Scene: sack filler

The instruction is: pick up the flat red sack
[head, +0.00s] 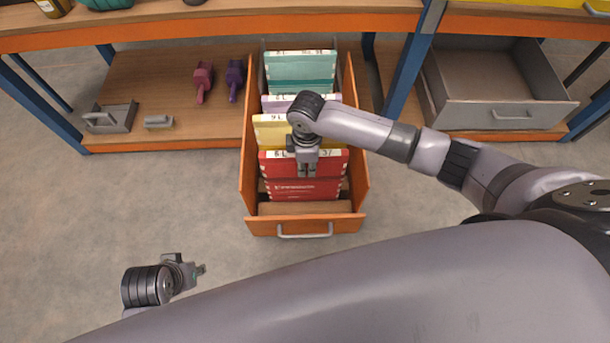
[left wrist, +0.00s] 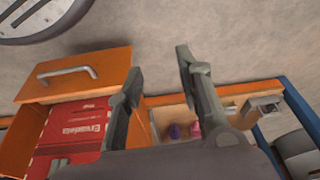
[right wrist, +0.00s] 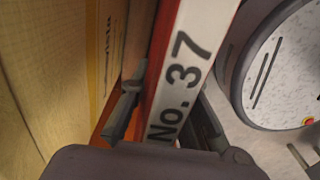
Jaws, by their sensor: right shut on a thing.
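The flat red sack (head: 275,167) stands in the open orange drawer, with a white strip along its top edge. My right gripper (head: 304,172) comes down over that edge near its middle and is shut on it. In the right wrist view the strip of the sack (right wrist: 182,75) reads "No. 37" and runs between the two fingers. The red front with white lettering also shows in the left wrist view (left wrist: 78,122). My left gripper (head: 198,270) hangs over the floor at the lower left, away from the drawer, its fingers apart and empty.
The orange drawer (head: 353,190) also holds yellow, pale purple and teal sacks (head: 300,72) behind the red one. A grey drawer (head: 500,115) stands open at the right. Pink and purple items (head: 203,80) lie on the wooden shelf at left. Blue posts (head: 408,75) flank the drawer.

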